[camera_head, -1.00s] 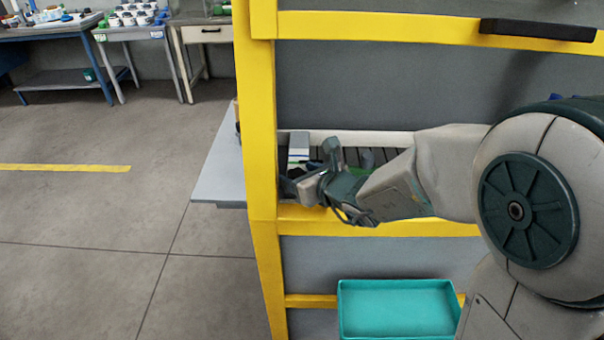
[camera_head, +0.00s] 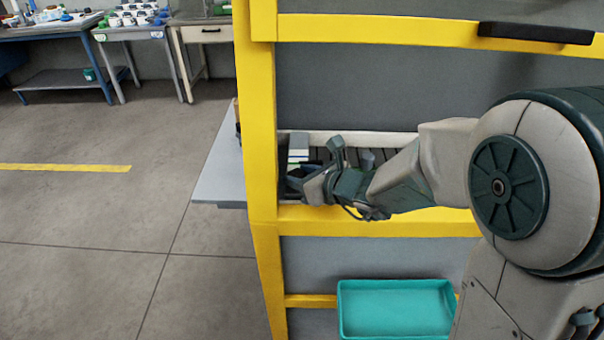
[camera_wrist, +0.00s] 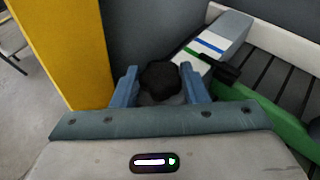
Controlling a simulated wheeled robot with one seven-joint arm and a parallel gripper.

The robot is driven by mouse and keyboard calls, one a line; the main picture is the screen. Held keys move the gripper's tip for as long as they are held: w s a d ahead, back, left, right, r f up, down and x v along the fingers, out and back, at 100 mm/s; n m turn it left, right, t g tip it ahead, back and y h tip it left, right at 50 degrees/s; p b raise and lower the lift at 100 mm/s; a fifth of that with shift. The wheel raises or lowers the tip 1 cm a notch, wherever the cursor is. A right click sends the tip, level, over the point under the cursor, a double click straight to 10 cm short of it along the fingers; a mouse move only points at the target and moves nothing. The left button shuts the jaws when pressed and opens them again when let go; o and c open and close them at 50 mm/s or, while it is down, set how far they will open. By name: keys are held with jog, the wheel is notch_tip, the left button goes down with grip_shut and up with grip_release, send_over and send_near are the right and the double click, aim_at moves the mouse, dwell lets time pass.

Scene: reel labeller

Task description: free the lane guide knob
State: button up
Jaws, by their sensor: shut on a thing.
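The lane guide knob is a black lobed knob (camera_wrist: 161,78) in the middle of the wrist view. The two blue fingers of my gripper (camera_wrist: 160,88) stand on either side of it and are shut on it. In the head view my gripper (camera_head: 296,184) reaches into the yellow frame's opening at its left end, and the knob is hidden there. A green guide rail (camera_wrist: 268,120) runs to the right of the knob in the wrist view, with a black clip-like part (camera_wrist: 222,71) near its upper end.
A yellow post (camera_head: 258,130) stands close left of my gripper. A grey and white block with blue and green stripes (camera_wrist: 212,46) lies beyond the knob, next to a dark slatted bed (camera_wrist: 280,75). A teal tray (camera_head: 398,309) sits below. The floor at left is clear.

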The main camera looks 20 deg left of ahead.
jog(key=n+g, duration=0.2)
jog(key=n+g+y+p, duration=0.1)
jog(key=n+g, duration=0.1)
jog(key=w+n+g+y+p, duration=0.1)
jog(key=n+g, duration=0.1)
jog(key=g, duration=0.1)
jog(key=shift+d+r, duration=0.1)
jog(key=shift+d, duration=0.05)
jog(key=n+g+p, duration=0.1)
jog(key=n+g, duration=0.1)
jog(key=n+g+h+p, duration=0.1)
jog(key=n+g, duration=0.1)
jog(key=g, duration=0.1)
jog(key=n+g+p, duration=0.2)
jog(key=shift+w+n+h, duration=0.4)
jog(key=n+g+h+p, duration=0.1)
jog(key=n+g+h, duration=0.1)
jog(key=n+g+h+p, duration=0.1)
jog(key=n+g, duration=0.1)
jog(key=shift+w+a+h, duration=0.2)
jog(key=shift+a+h, duration=0.2)
jog(key=shift+a+n+g+h+p, duration=0.2)
jog(key=shift+n+g+h, duration=0.35)
jog(key=shift+n+h, duration=0.45)
jog(key=shift+a+n+g+h+p, duration=0.1)
jog(key=shift+n+g+h+p, duration=0.2)
jog(key=shift+n+g+h, duration=0.5)
jog(key=shift+n+h, duration=0.3)
jog(key=shift+n, duration=0.2)
jog(key=o, duration=1)
